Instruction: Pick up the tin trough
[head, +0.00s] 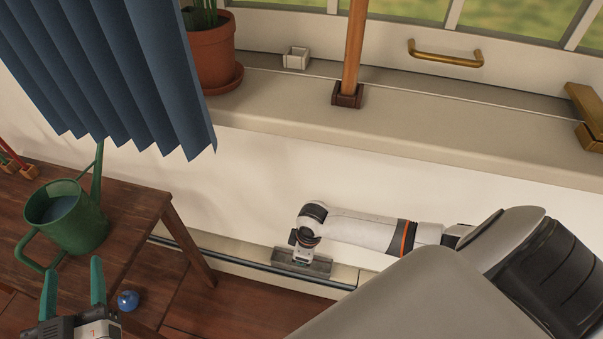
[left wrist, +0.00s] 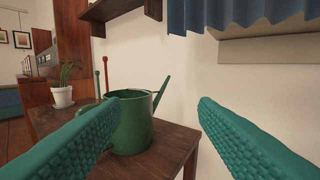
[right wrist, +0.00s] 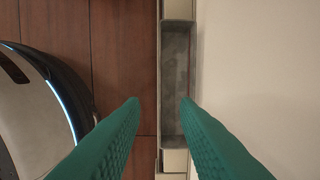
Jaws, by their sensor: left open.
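The tin trough (head: 292,268) is a narrow grey open box on the low ledge at the foot of the wall. The right wrist view shows it from above as a long grey channel (right wrist: 176,65). My right gripper (head: 302,258) is at the trough. Its fingers (right wrist: 160,100) are apart, with the left fingertip over the floor side and the right one over the trough's inside. I cannot tell whether they touch it. My left gripper (head: 72,285) is open and empty beside the wooden table, also seen in its wrist view (left wrist: 158,105).
A green watering can (head: 66,218) stands on the wooden table (head: 130,205). A blue ball (head: 128,300) lies beside the table edge. A sill (head: 440,135) above bears a potted plant (head: 212,55), a small white box (head: 296,57) and a wooden post (head: 354,45). A blue curtain (head: 120,70) hangs left.

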